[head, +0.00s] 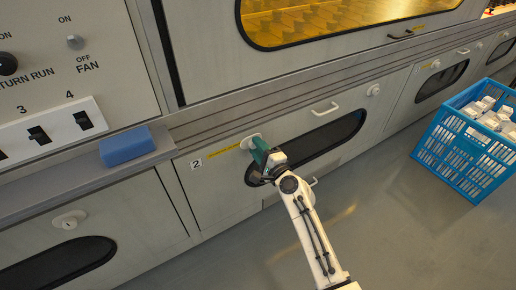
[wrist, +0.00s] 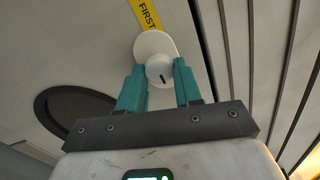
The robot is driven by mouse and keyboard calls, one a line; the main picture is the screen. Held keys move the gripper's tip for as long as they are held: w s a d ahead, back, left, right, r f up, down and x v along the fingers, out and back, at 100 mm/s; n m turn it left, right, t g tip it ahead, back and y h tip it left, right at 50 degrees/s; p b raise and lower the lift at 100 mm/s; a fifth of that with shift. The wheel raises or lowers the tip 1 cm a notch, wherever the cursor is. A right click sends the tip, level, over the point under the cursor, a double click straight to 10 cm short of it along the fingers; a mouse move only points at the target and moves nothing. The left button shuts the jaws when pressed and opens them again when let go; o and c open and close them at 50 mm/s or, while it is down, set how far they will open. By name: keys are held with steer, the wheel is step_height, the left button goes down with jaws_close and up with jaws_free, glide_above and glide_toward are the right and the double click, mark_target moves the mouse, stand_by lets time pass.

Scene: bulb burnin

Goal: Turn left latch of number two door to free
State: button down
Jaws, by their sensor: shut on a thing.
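The number two door (head: 325,118) is a pale panel with a dark oval window, marked by a "2" label (head: 196,163) at its left. Its left latch (head: 250,141) is a white round knob at the door's upper left. In the wrist view the latch (wrist: 159,66) shows a round base and a knob with a short dark line, slightly tilted. My gripper (wrist: 159,84) has its teal fingers on either side of the knob, shut on it. In the head view my gripper (head: 260,148) reaches the latch from the lower right and hides part of it.
The door's right latch (head: 373,90) and a white handle (head: 325,109) lie to the right. A blue block (head: 125,146) rests on the ledge at left. A blue crate (head: 440,150) of white boxes stands on the floor at right. The floor between is clear.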

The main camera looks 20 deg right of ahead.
steer(key=shift+f, duration=0.1)
steer(key=c, duration=0.8)
jaws_free()
steer(key=shift+o, duration=0.2)
steer(key=s+d+p, duration=0.1)
steer(key=s, duration=0.9)
steer(key=shift+s+d+p, duration=0.15)
steer(key=shift+s+p, duration=0.2)
steer(key=shift+s, duration=0.05)
